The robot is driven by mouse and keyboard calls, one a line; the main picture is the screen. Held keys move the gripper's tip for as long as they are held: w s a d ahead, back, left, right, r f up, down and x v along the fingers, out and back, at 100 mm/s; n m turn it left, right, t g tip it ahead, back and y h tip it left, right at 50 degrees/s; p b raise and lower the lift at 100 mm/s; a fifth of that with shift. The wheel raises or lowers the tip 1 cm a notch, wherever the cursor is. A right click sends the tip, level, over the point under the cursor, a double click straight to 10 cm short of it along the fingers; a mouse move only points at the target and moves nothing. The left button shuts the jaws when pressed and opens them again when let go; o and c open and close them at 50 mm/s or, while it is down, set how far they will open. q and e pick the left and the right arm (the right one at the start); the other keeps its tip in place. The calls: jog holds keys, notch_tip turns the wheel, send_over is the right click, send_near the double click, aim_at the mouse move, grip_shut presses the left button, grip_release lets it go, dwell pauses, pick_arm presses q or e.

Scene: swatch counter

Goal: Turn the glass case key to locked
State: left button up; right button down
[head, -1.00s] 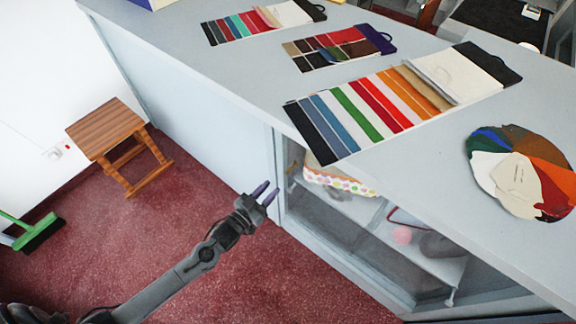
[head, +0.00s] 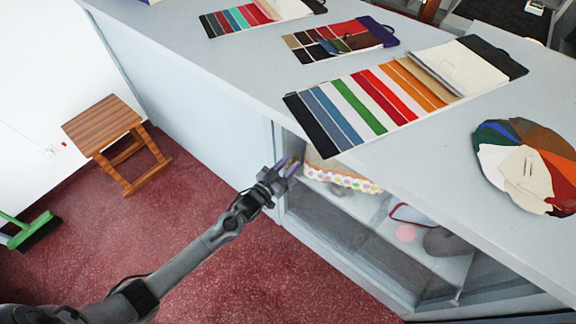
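The glass case (head: 279,188) is the glazed front under the counter, with its pale frame post at the left end. A small yellowish piece (head: 289,164), which looks like the key, shows between the fingers at that post. Its turn angle cannot be made out. My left gripper (head: 289,165) is at the post, its two purple fingers apart on either side of this piece. I cannot tell whether they touch it. My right gripper is not in view.
The counter top (head: 240,70) above holds striped swatch cards (head: 365,105) and a round colour fan (head: 525,165). A wooden stool (head: 103,123) stands left on open red carpet.

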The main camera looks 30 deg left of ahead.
pick_arm(q)
grip_shut()
